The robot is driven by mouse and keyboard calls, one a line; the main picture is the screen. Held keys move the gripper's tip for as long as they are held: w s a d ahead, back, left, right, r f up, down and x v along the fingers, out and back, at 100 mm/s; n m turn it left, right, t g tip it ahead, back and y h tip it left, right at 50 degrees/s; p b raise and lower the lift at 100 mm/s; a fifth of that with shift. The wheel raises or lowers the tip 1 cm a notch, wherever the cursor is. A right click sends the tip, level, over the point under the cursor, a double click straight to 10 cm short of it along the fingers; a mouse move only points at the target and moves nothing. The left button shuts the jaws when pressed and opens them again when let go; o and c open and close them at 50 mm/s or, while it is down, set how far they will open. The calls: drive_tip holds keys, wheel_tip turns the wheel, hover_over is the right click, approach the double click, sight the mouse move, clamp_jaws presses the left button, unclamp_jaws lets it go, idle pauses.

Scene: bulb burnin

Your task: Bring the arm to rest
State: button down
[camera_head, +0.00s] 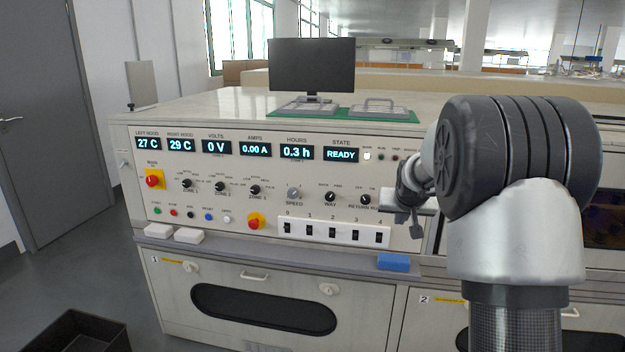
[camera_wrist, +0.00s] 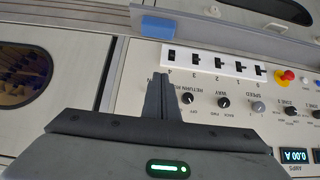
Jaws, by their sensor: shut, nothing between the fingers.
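My gripper (camera_head: 415,213) is in front of the right part of the control panel (camera_head: 220,168) in the head view, with the arm folded beside it. In the wrist view my gripper (camera_wrist: 162,82) has its fingers together with nothing between them. The fingertips appear near the numbered rocker switches (camera_wrist: 215,63), by the one marked 4. I cannot tell whether they touch the panel. The displays (camera_head: 340,154) show READY, 0 V, 0.00 A and 0.3 h.
A blue block (camera_head: 393,262) lies on the ledge below the switches. Two white blocks (camera_head: 188,236) lie on its left end. A monitor (camera_head: 312,66) stands on the machine top. A black bin (camera_head: 75,332) is on the floor at lower left. Open floor lies left of the machine.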

drive_tip(key=s+a+r+n+g+y, duration=0.1)
drive_tip(key=s+a+r, duration=0.25)
drive_tip(key=s, duration=0.65)
drive_tip(key=s+a+r, duration=0.3)
drive_tip(key=s+a, duration=0.2)
drive_tip(key=s, duration=0.4)
drive_tip(key=s+a+r+n+g+y, duration=0.1)
drive_tip(key=s+a+r, duration=0.25)
drive_tip(key=s, duration=0.65)
drive_tip(key=s+a+f+n, duration=0.1)
drive_tip(key=s+f, duration=0.1)
drive_tip(key=s, duration=0.4)
drive_tip(key=s+a+f, duration=0.2)
drive_tip(key=s, duration=0.5)
wheel_tip(320, 180, up, 24)
drive_tip(key=g+p, duration=0.1)
drive_tip(key=p, duration=2.3)
drive_tip(key=shift+d+f, duration=0.15)
drive_tip(key=shift+w, duration=0.1)
